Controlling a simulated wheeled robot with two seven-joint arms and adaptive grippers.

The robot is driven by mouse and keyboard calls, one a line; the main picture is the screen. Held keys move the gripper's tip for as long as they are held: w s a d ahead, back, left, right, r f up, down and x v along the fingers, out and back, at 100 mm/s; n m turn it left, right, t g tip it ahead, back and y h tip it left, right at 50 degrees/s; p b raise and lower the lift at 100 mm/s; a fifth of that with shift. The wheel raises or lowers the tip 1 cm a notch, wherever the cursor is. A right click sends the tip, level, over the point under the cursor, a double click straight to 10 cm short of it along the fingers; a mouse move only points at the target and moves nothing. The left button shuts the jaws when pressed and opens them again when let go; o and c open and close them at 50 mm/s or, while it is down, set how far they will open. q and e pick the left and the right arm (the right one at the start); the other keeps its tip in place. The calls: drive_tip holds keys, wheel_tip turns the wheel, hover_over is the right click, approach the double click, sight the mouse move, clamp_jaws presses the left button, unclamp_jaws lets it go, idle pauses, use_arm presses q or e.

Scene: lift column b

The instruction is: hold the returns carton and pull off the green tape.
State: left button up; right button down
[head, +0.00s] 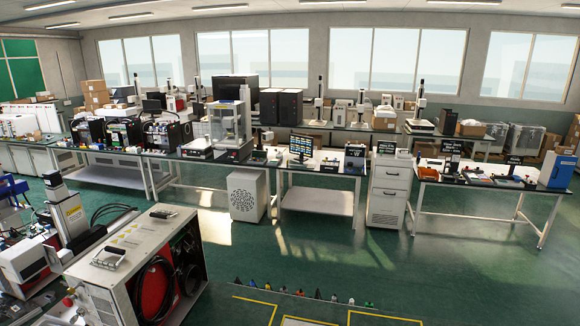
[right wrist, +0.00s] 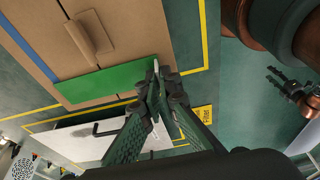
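The returns carton (right wrist: 130,25) is a brown box seen from close up in the right wrist view. A strip of green tape (right wrist: 105,82) runs along its lower edge, and a raised brown block (right wrist: 89,37) sits on its face. My right gripper (right wrist: 158,82) is at the right end of the green tape. Its fingertips are close together around a thin pale edge there, and appear shut on the tape's end. The tape lies flat along the carton.
A blue strip (right wrist: 30,45) crosses the carton's left side. A white panel with a dark handle (right wrist: 105,130) lies below the carton. Yellow lines (right wrist: 203,30) mark the green floor. In the head view, a grey and red machine (head: 130,285) stands at front left; benches line the back.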

idle(0.3)
drive_tip(key=c, duration=2.1)
unclamp_jaws()
